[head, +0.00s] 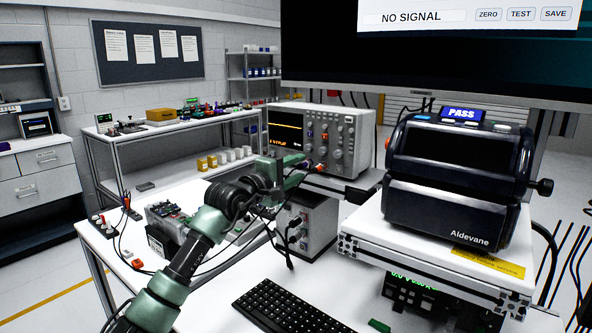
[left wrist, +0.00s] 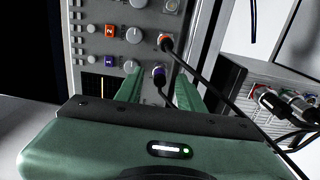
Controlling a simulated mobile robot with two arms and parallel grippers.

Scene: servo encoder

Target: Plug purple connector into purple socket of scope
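The scope (head: 347,125) is a grey instrument with a dark screen and a knobbed front on the bench. The left wrist view shows its orange "2" (left wrist: 109,30) and purple "1" (left wrist: 109,62) labels close up. The purple connector (left wrist: 158,73), with a black cable, is at the scope front between the fingers of my left gripper (left wrist: 158,82). The fingers stand apart with gaps on both sides of it. The purple socket is hidden behind the connector; I cannot tell how fully it is seated. An orange connector (left wrist: 165,42) sits beside it. My right gripper is out of view.
A grey box with several plugged connectors (left wrist: 268,98) is right of the gripper in the wrist view. A black Aldevane device (head: 455,180) stands on a raised platform at right. A keyboard (head: 290,305) lies in front. Black cables hang near my left arm.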

